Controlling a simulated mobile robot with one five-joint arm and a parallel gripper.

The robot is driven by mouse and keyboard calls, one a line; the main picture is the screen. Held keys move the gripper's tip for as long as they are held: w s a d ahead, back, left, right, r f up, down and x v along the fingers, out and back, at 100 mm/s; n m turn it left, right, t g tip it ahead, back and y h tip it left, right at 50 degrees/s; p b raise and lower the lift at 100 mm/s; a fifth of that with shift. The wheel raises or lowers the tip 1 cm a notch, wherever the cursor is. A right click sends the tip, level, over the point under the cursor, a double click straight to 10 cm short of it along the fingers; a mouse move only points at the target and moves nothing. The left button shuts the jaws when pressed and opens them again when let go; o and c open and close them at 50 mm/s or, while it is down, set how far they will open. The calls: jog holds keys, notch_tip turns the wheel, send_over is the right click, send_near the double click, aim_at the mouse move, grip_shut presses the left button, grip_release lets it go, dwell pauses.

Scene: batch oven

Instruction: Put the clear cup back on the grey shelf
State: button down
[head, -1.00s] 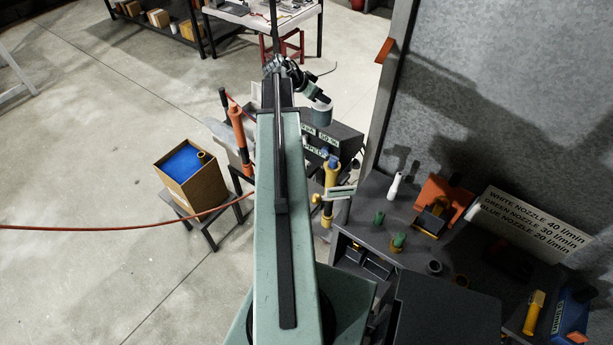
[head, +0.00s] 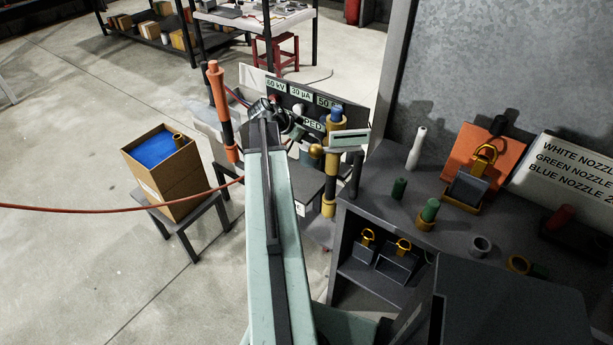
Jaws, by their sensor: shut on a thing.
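My gripper (head: 306,153) is at the far end of my arm, beyond the dark wrist joint, in front of the dark display panel. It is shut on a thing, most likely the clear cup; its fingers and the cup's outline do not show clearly. I make out no clear cup standing elsewhere. A dark grey bench (head: 385,200) stands right of the arm, with an open shelf compartment (head: 350,268) in its front. I cannot tell for sure whether this is the grey shelf.
A yellow-black post (head: 329,185) stands between my gripper and the bench. An orange-black rod (head: 221,110) stands left of it. A cardboard box (head: 175,190) with a blue top sits on a small stand. A red hose (head: 110,208) crosses at left. Several nozzles and holders occupy the bench.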

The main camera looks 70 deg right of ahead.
notch_tip(320, 180, down, 13)
jog(key=n+b, duration=0.1)
jog(key=b, duration=0.8)
jog(key=shift+a+t+h+b, duration=0.25)
jog(key=shift+t+h+b, duration=0.05)
jog(key=shift+t+b, duration=0.1)
jog(key=shift+f+b, duration=0.5)
jog(key=shift+b, duration=0.05)
jog(key=c, duration=1)
grip_release()
jog(key=shift+c, duration=0.2)
